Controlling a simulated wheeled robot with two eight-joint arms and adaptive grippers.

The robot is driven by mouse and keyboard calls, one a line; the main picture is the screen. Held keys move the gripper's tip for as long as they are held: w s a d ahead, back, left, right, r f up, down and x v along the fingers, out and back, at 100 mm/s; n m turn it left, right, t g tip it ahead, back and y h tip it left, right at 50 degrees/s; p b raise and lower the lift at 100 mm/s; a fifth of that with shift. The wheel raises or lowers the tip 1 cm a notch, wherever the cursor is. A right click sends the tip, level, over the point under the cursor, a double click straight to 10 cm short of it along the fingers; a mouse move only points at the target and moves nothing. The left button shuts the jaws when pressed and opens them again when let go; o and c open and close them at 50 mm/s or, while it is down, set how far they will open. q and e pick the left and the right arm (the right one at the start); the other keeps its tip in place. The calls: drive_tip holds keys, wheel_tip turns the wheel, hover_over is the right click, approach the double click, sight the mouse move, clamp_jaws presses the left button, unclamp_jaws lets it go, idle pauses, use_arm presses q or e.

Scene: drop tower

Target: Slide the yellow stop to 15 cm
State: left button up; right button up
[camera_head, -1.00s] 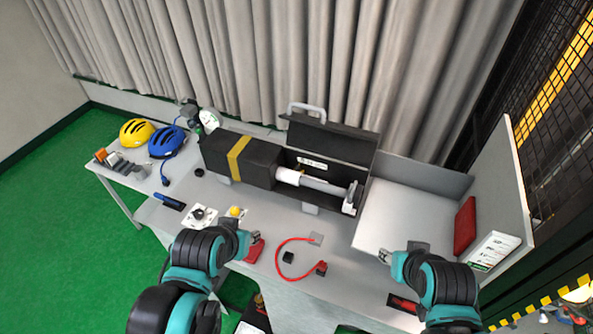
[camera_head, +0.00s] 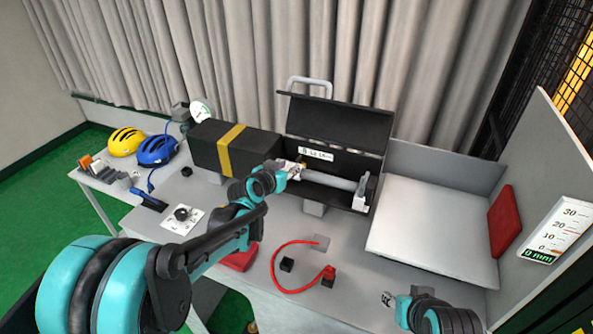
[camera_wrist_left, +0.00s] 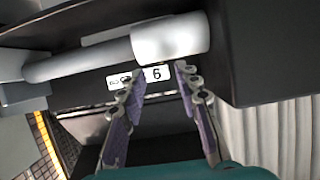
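A small yellow piece (camera_head: 303,162), likely the yellow stop, shows just behind my left gripper in the open black case (camera_head: 335,130). Most of it is hidden. My left gripper (camera_head: 296,172) is at the white sleeve end of the grey tube (camera_head: 332,181). In the left wrist view my left gripper's fingers (camera_wrist_left: 158,76) are apart with nothing visibly between them. The white sleeve (camera_wrist_left: 170,38) and a number label (camera_wrist_left: 155,74) lie beyond the tips. No yellow shows there. My right gripper (camera_head: 388,298) is low at the right, over the table front; its fingers are too small to judge.
A black box with a yellow band (camera_head: 232,140) adjoins the case. A gauge board (camera_head: 560,232) at right has a 0 to 30 scale and reads 0 mm. A red cable (camera_head: 280,265) lies in front. Helmets (camera_head: 157,149) stand at left. The grey panel (camera_head: 430,225) is bare.

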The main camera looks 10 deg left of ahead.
sight(296, 161)
use_arm(q)
drive_tip(key=x, duration=0.7)
drive_tip(key=shift+w+d, duration=0.1)
clamp_jaws()
